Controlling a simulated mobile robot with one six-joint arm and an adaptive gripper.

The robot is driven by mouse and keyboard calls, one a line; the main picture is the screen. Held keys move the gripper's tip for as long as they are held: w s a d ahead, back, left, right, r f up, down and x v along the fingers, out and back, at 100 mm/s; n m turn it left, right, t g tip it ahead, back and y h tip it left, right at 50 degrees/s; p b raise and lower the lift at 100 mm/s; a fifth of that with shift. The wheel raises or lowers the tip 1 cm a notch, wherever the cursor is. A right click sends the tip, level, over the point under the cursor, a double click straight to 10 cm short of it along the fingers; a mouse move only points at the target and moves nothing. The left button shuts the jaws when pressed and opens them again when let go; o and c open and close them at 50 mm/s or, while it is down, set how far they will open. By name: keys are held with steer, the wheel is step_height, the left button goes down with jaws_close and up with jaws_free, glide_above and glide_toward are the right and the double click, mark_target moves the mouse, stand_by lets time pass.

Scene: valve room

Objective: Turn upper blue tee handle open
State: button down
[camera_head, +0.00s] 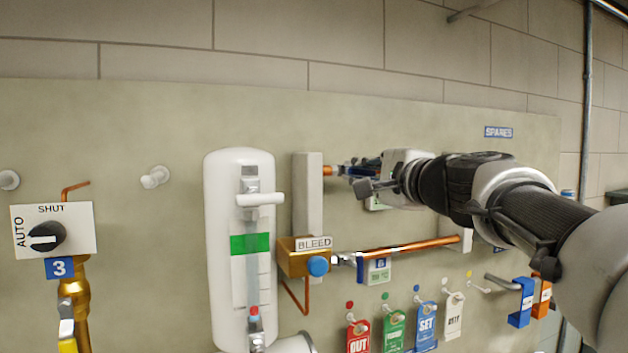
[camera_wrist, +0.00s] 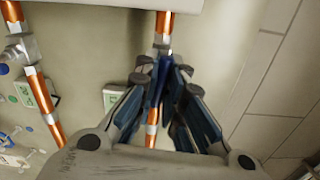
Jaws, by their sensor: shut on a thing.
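The upper blue tee handle (camera_wrist: 157,84) is between my gripper's fingers in the wrist view, on an upper copper pipe (camera_wrist: 163,28). My gripper (camera_wrist: 164,72) is shut on it, and the fingers hide most of the handle. In the head view my gripper (camera_head: 362,170) reaches in from the right to the upper pipe (camera_head: 331,170). The handle is hard to separate from the fingers there, so its exact angle cannot be told.
A lower copper pipe (camera_head: 410,246) runs below my gripper from the brass BLEED block (camera_head: 292,258). A white cylinder with a gauge (camera_head: 221,256) stands to the left. Coloured tags (camera_head: 393,332) hang below. The wall above is clear.

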steer(key=shift+f+n+b, duration=0.15)
steer(key=shift+n+b, duration=0.35)
steer(key=shift+n, duration=0.2)
steer(key=c, duration=1.7)
jaws_free()
steer(key=v, duration=0.7)
steer(key=shift+s+d, duration=0.1)
steer(key=shift+s, duration=0.1)
